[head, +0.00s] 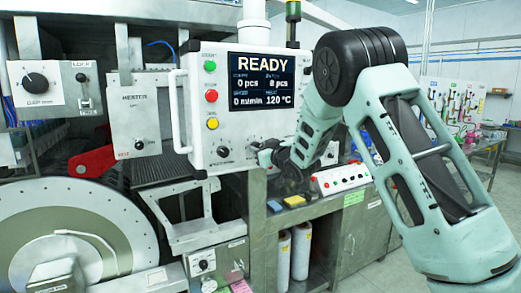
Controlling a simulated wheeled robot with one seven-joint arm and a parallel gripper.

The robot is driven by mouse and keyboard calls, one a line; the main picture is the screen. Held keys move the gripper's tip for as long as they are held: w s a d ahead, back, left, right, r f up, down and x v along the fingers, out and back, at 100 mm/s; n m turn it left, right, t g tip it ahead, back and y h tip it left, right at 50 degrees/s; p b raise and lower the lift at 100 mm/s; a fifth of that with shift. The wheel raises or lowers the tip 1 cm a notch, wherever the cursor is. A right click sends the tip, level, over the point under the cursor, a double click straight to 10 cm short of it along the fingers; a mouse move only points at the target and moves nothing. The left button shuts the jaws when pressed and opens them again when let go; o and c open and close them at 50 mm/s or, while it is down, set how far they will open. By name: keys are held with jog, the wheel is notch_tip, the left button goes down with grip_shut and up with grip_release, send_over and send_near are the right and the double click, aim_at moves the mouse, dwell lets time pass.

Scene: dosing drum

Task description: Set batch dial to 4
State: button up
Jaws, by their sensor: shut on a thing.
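The white control panel (231,122) hangs in the middle of the head view. Its dark screen (262,81) reads READY, with 0 pcs, 8 pcs, 0 m/min and 120 °C; the 8 pcs field appears to be the batch value. My gripper (259,156) is at the panel's lower right corner, shut on a dial there that I take to be the batch dial. The fingers hide that dial, so its pointer and scale cannot be read. Another black dial (223,152) shows uncovered to its left; its label is too small to read.
Green, red and yellow buttons (211,96) line the panel's left side, beside a white handle (178,112). A grey cabinet (259,213) stands below, with a button box (343,180) on top. A large drum (125,222) fills the lower left.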

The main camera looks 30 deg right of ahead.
jog(key=shift+f+b, duration=0.15)
jog(key=shift+b, duration=0.3)
jog(key=shift+a+n+g+h+b, duration=0.2)
jog(key=shift+n+h+b, duration=0.1)
jog(key=shift+n+b, duration=4.55)
jog(key=shift+a+n+g+h+b, duration=0.1)
jog(key=shift+n+g+h+b, duration=0.15)
jog(key=shift+n+b, duration=4.6)
jog(key=shift+m+b, duration=1.1)
jog(key=shift+b, duration=0.15)
jog(key=o, duration=1)
